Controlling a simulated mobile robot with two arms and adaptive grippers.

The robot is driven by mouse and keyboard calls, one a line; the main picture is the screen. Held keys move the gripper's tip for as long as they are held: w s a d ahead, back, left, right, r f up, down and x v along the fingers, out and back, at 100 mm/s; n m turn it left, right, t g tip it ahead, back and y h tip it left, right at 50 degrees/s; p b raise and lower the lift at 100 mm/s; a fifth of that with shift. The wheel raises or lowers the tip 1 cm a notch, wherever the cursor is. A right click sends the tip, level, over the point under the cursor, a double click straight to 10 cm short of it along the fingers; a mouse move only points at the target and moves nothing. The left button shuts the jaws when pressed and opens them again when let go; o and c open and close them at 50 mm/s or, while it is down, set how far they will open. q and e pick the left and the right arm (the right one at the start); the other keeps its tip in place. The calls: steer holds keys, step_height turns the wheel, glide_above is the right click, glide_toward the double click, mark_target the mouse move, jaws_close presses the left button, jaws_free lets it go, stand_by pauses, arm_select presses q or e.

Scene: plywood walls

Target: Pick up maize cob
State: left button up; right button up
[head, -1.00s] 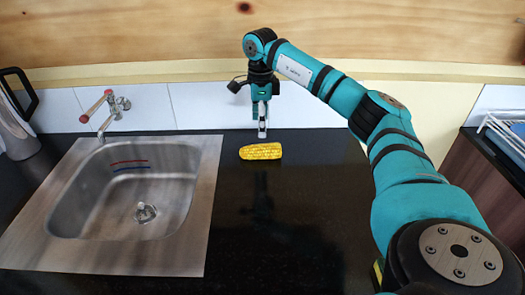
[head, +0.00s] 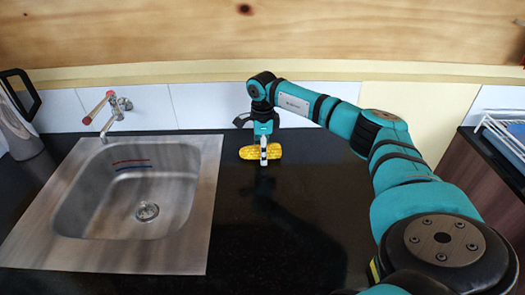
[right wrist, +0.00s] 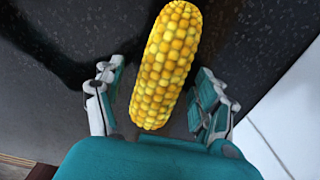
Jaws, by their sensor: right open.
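The yellow maize cob (head: 273,152) lies on the black countertop, just right of the sink. My right gripper (head: 263,160) points down at the cob and hides part of its middle in the head view. In the right wrist view the cob (right wrist: 166,70) runs lengthwise between the two spread fingers of the right gripper (right wrist: 160,108). A gap shows between the cob and each finger. The right gripper is open and holds nothing. My left gripper is not in view.
A metal sink (head: 150,255) with a tap (head: 113,108) is set into the counter (head: 310,225) at left. A grey kettle (head: 18,125) stands at the far left. A white dish rack (head: 505,135) is at the far right. The wall is close behind the cob.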

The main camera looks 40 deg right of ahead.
steer(key=shift+r, duration=0.1)
steer(key=c, duration=1.4)
